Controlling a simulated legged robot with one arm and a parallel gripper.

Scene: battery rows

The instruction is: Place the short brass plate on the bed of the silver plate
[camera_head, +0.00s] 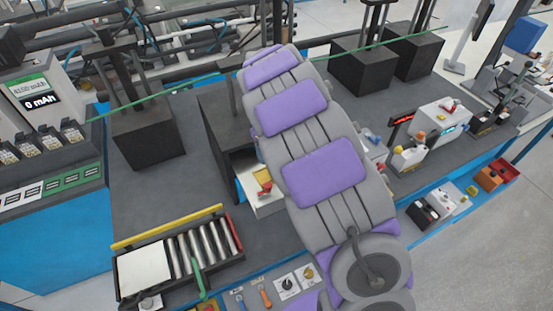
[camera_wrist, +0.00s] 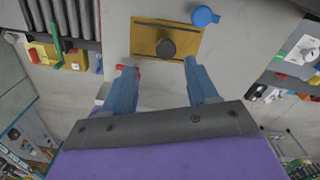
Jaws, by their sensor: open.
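In the wrist view a brass-yellow plate (camera_wrist: 143,38) with a dark round knob (camera_wrist: 166,48) lies flat on a pale grey surface (camera_wrist: 228,50). My gripper (camera_wrist: 160,66) is open, with its two blue fingers apart. Its fingertips show at the near edge of the brass plate, and nothing is held between them. I cannot tell whether they touch it. I cannot tell for certain which surface is the silver plate; the pale grey surface may be it.
A roller tray (camera_head: 178,290) with a white sheet (camera_head: 144,272) and a green handle (camera_head: 198,280) stands at lower left. A blue disc (camera_wrist: 205,16) is beside the brass plate. Dark blocks (camera_head: 147,140) stand at the back. A white device (camera_head: 440,118) is on the right.

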